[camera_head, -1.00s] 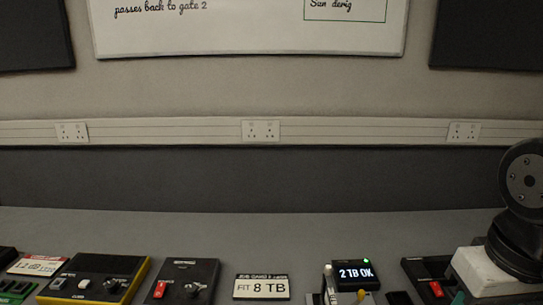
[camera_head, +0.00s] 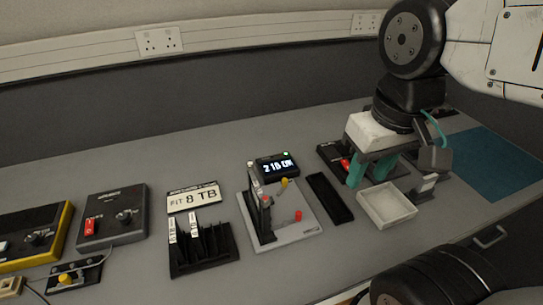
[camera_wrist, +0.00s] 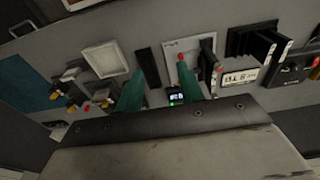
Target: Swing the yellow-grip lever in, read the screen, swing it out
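The yellow-grip lever (camera_head: 284,183) stands just in front of the screen. A red grip (camera_head: 298,215) sits nearer the plate's front. Dark upright parts with pale tips stand at the plate's left. My gripper (camera_head: 368,177) has teal fingers apart and empty, right of the dock. In the wrist view my gripper (camera_wrist: 160,68) shows the screen (camera_wrist: 177,97) by the right finger; I cannot make out the yellow grip there.
A sign (camera_head: 196,198) reads "FIT 8 TB". A black rack (camera_head: 218,259) with labelled cartridges stands left of the dock. A narrow black tray (camera_head: 330,198) and a white tray (camera_head: 387,207) lie to its right. Switch boxes (camera_head: 110,217) stand farther left. The front strip of bench is clear.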

